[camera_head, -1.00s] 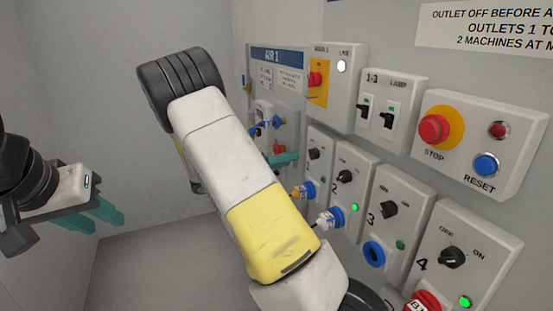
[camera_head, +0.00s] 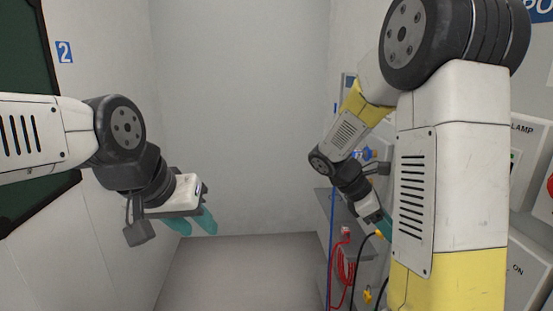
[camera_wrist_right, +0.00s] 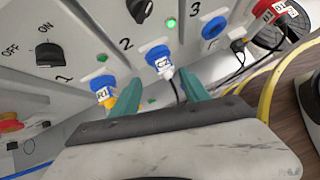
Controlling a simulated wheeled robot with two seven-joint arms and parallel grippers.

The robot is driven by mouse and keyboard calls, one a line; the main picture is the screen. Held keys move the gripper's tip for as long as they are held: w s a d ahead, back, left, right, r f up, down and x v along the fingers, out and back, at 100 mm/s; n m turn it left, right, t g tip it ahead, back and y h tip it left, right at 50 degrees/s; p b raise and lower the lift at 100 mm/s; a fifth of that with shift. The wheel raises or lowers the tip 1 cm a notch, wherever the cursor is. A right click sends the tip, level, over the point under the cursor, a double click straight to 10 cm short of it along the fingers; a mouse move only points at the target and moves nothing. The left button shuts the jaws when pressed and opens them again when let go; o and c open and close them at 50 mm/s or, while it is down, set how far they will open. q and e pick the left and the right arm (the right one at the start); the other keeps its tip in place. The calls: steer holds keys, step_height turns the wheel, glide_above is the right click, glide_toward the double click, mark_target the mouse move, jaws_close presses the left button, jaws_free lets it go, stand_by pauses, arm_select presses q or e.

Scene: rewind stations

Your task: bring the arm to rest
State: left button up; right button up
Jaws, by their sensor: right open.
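In the head view my left gripper (camera_head: 196,222) hangs at left centre over the floor, its two teal fingers apart and empty. My right arm (camera_head: 450,170) fills the right side and bends back toward the wall panels. My right gripper (camera_head: 382,226) is small there and partly hidden by the arm. In the right wrist view my right gripper (camera_wrist_right: 160,80) is open, its teal fingers apart. A white plug marked C2 (camera_wrist_right: 165,68) sits in the blue outlet 2 (camera_wrist_right: 157,54), in line with the gap between the fingers. I cannot tell whether they touch it.
In the wrist view a yellow plug marked R1 (camera_wrist_right: 105,96) sits in outlet 1, outlet 3 (camera_wrist_right: 213,28) looks empty, and a red plug (camera_wrist_right: 268,10) is at upper right. Red cable (camera_head: 343,265) hangs by the right wall. The floor (camera_head: 235,270) between the arms is clear.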

steer(key=s+a+r+m+t+y, duration=0.7)
steer(key=s+a+r+m+y, duration=0.3)
steer(key=m, duration=0.5)
steer(key=s+a, duration=0.2)
steer(key=a, duration=0.1)
steer(key=shift+a+r+t, duration=0.2)
steer(key=shift+a+t, duration=0.2)
